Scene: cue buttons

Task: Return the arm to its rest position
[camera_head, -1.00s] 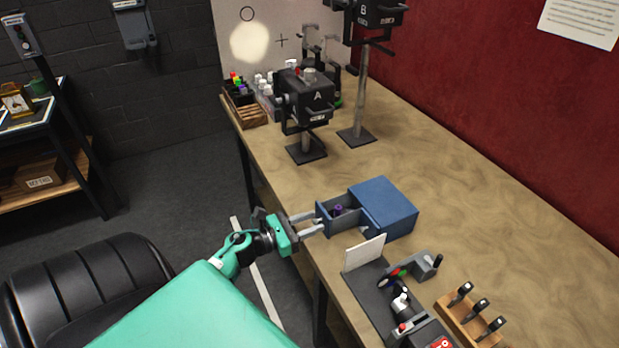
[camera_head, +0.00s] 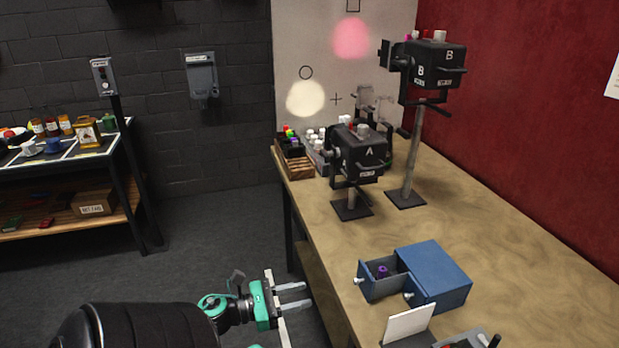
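My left gripper (camera_head: 296,296) is at the bottom centre of the head view, with its green body and two pale fingers. The fingers are apart with nothing between them, so it is open and empty. It is left of the table's edge, apart from the blue drawer box (camera_head: 437,277). The box's drawer (camera_head: 381,279) is pulled out to the left, and a small purple object stands inside it. My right gripper is not in view.
Lamp A (camera_head: 359,155) and taller lamp B (camera_head: 430,68) stand on the wooden table (camera_head: 500,235). A wooden crate (camera_head: 297,163) is at its far left corner. A white card (camera_head: 409,324) stands near the front. A shelf (camera_head: 65,222) is at far left, with open floor between.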

